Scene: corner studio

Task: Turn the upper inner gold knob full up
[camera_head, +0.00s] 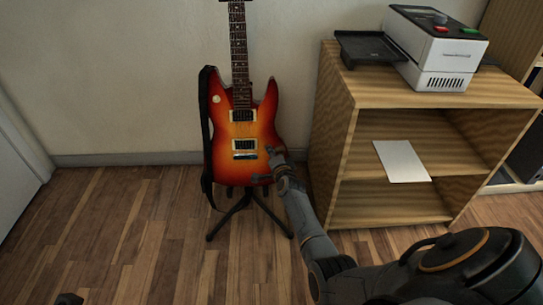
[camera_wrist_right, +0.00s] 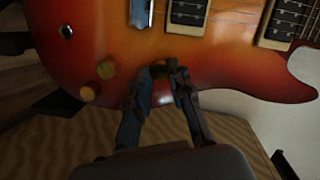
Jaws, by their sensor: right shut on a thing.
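A sunburst electric guitar (camera_head: 262,128) stands upright on a black stand against the wall; its body also fills the upper part of the right wrist view (camera_wrist_right: 215,60). My right gripper (camera_head: 271,152) reaches the lower right of the body. In the right wrist view its fingers (camera_wrist_right: 161,72) are shut around the upper inner gold knob, which they mostly hide. The knob's pointer cannot be made out.
A wooden shelf unit (camera_head: 342,112) stands close to the right of the guitar and my right arm. It bears a white device (camera_head: 436,55) and a white sheet (camera_head: 402,161). A dark part at the lower left edge may be my left gripper. The floor at left is free.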

